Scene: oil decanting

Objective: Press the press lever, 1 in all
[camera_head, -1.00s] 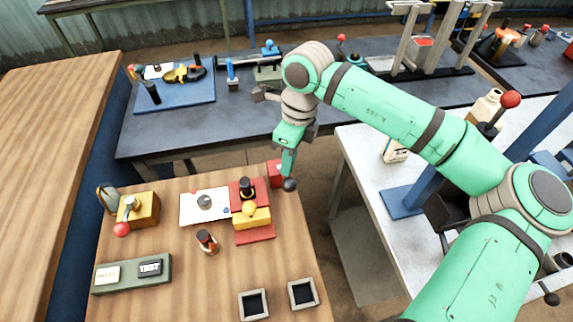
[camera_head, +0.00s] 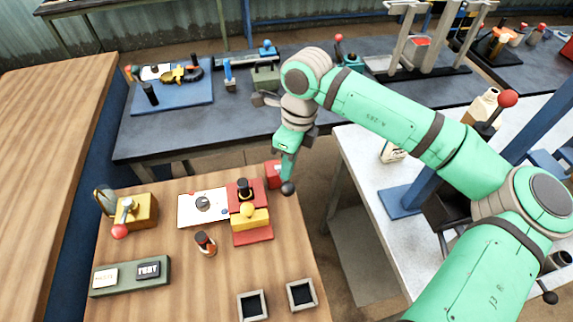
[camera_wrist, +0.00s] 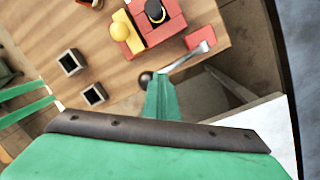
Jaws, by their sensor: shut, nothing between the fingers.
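The red and yellow press (camera_head: 250,215) stands near the right edge of the wooden table, with a black knob on top. Its lever ends in a dark ball (camera_head: 288,188) at the table's right edge. In the wrist view the grey lever bar (camera_wrist: 185,58) runs from the small red block (camera_wrist: 201,38) to the dark ball (camera_wrist: 146,78). My gripper (camera_head: 287,172) is shut and empty, pointing down with its tips right at the lever close to the ball. In the wrist view the green fingers (camera_wrist: 162,82) overlap the bar. I cannot tell whether they touch it.
On the wooden table (camera_head: 190,285) are a white plate (camera_head: 188,210), a small dark-capped bottle (camera_head: 206,243), a yellow block with a red-knobbed lever (camera_head: 146,209), a green label box (camera_head: 130,276) and two square trays (camera_head: 301,294). A white bench stands right.

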